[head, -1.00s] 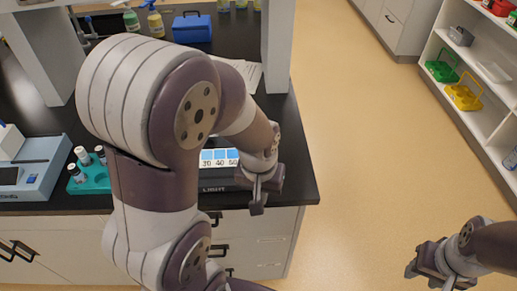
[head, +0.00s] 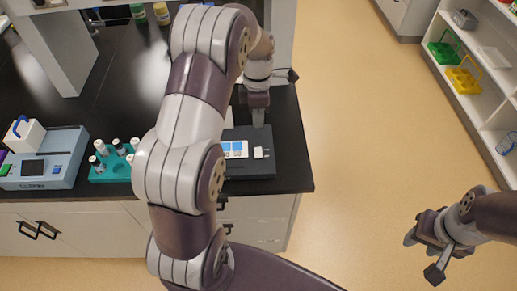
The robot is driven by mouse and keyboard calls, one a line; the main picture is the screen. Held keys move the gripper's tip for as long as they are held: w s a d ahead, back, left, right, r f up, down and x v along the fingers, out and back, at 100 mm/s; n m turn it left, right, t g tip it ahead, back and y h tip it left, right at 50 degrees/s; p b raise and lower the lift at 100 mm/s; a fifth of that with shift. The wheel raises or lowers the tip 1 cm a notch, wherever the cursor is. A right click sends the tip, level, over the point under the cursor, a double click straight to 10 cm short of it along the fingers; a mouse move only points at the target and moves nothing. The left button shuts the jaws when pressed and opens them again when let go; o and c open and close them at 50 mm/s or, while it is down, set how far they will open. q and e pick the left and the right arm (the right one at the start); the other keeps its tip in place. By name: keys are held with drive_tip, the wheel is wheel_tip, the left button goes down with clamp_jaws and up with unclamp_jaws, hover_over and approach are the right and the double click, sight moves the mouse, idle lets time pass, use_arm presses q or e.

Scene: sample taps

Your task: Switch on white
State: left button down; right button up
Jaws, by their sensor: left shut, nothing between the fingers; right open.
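A dark, low box (head: 248,170) sits near the front right corner of the black bench. On its top are a blue and white panel (head: 233,149), partly hidden by my arm, and a small white switch-like part (head: 262,153) to its right. I cannot tell the switch's position. My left gripper (head: 258,122) is shut and empty, pointing down at the box's far edge, beyond the white part; contact cannot be told. My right gripper (head: 422,236) is open and empty over the floor at the lower right.
A teal rack (head: 106,174) with several vials stands left of my arm. A pale blue instrument (head: 52,172) is further left. Bottles (head: 161,13) stand at the back. Shelves (head: 496,91) with green and yellow carriers are at the right. The floor between is clear.

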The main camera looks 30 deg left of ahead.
sight(259, 156)
use_arm(q)
drive_tip(key=f+p, duration=0.1)
drive_tip(key=f, duration=0.2)
drive_tip(key=f+p, duration=0.1)
drive_tip(key=f, duration=0.3)
drive_tip(key=s+f+p, duration=0.1)
drive_tip(key=f, duration=0.3)
drive_tip(key=shift+d+p, duration=0.35)
drive_tip(key=shift+s+f, duration=0.1)
drive_tip(key=shift+f, duration=0.4)
drive_tip(key=shift+s+d+f, duration=0.1)
drive_tip(key=shift+f, duration=0.2)
